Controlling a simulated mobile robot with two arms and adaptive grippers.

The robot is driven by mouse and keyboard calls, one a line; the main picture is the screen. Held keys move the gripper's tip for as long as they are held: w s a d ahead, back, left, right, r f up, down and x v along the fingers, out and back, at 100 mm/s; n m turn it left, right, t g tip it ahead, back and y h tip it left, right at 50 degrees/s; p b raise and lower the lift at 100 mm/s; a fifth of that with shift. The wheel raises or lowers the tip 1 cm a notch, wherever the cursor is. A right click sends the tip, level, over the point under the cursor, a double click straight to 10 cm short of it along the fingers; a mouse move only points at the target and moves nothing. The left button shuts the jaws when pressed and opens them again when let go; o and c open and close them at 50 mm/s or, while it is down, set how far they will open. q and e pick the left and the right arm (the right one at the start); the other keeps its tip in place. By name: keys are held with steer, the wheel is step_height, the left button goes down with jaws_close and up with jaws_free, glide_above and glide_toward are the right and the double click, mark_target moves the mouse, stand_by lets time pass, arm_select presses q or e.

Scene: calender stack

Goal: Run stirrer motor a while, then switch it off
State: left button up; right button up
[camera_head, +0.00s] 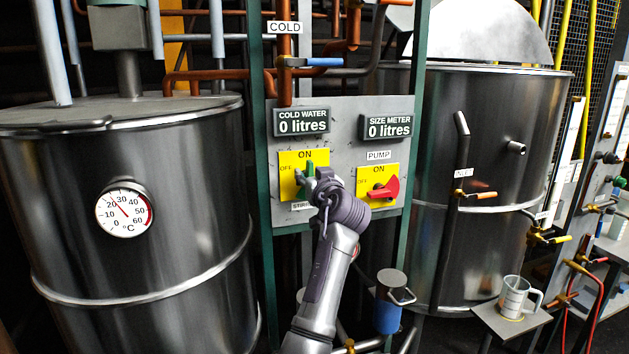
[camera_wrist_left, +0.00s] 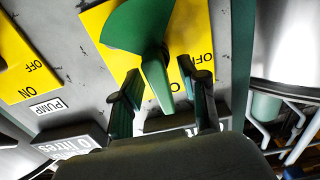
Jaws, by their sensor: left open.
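The stirrer switch is a green knob (camera_head: 306,183) on a yellow plate (camera_head: 290,160) marked ON at the top and OFF at the left; the label below it is partly covered. My left gripper (camera_head: 322,178) is at this knob and hides part of it. In the left wrist view, which is upside down, the green knob (camera_wrist_left: 150,45) extends between the two open fingers of my left gripper (camera_wrist_left: 165,82). I see gaps beside the knob's narrow end. Its exact setting is hard to tell. My right gripper is not in view.
A red pump knob (camera_head: 384,188) sits on a yellow plate to the right. Above are two displays, each reading 0 litres. Steel tanks stand left (camera_head: 190,200) and right (camera_head: 500,130); the left one has a thermometer (camera_head: 125,209). A jug (camera_head: 513,298) stands at lower right.

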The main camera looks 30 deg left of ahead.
arm_select(q)
steer(key=v, duration=1.1)
steer(key=shift+s+d, duration=0.25)
stand_by(6.7)
